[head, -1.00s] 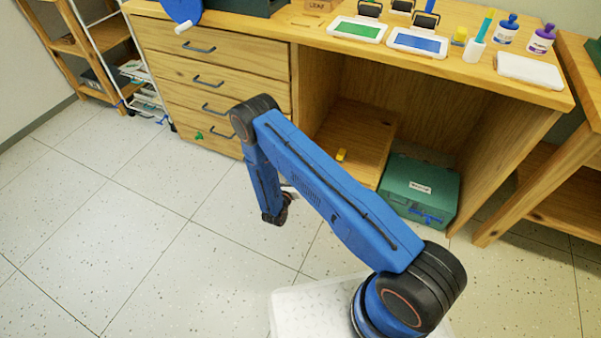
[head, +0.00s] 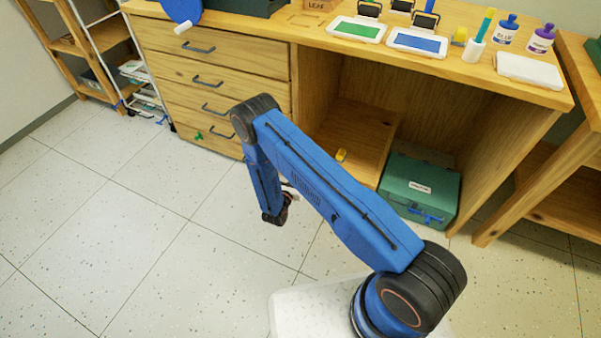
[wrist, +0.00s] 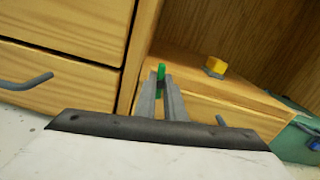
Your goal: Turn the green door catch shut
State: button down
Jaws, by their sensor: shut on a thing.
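The green door catch (wrist: 161,71) shows as a small upright green piece between my fingertips in the wrist view. It stands at the left end of a low wooden front (wrist: 205,108), by the cabinet's upright divider. My gripper (wrist: 160,87) is shut on it, with one grey finger on each side. The fingers hide the catch's lower part and its mount, so its exact turn cannot be told. In the head view my blue arm hides the catch and my fingers; my wrist shows low in front of the cabinet.
A yellow knob-like piece (wrist: 214,67) sits on the wood right of the catch. A green case (head: 420,190) stands at the right. Drawers with grey handles (head: 200,48) are at the left, with another small green piece (head: 198,136) low on them. The floor in front is clear.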

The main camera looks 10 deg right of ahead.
jog(key=shift+m, duration=1)
jog(key=c, duration=1.8)
grip_release()
jog(key=shift+c, duration=0.2)
jog(key=v, duration=1.7)
jog(key=shift+s, duration=0.2)
jog(key=shift+a, duration=0.1)
